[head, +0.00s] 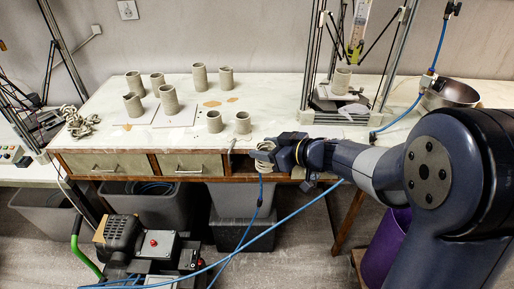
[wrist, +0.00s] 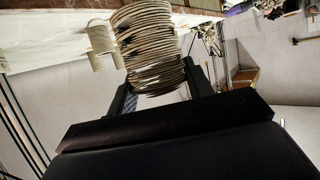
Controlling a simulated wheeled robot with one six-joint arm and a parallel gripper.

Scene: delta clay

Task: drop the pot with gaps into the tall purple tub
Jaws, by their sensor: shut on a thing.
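The pot with gaps (wrist: 150,45) is a ribbed grey clay pot with dark gaps between its coils. It fills the top middle of the wrist view, between my fingers. In the head view my gripper (head: 268,153) is shut on this pot (head: 262,151) at the table's front edge, in front of the drawers. The tall purple tub (head: 385,246) stands low at the right, partly hidden behind my arm. My gripper is up and to the left of the tub.
Several clay pots (head: 169,99) stand on the white table (head: 270,95). A delta printer holds another pot (head: 341,81) at the back right. A steel bowl (head: 452,93) sits right of it. Blue hoses (head: 250,237) cross the space below. Grey bins (head: 232,199) stand under the table.

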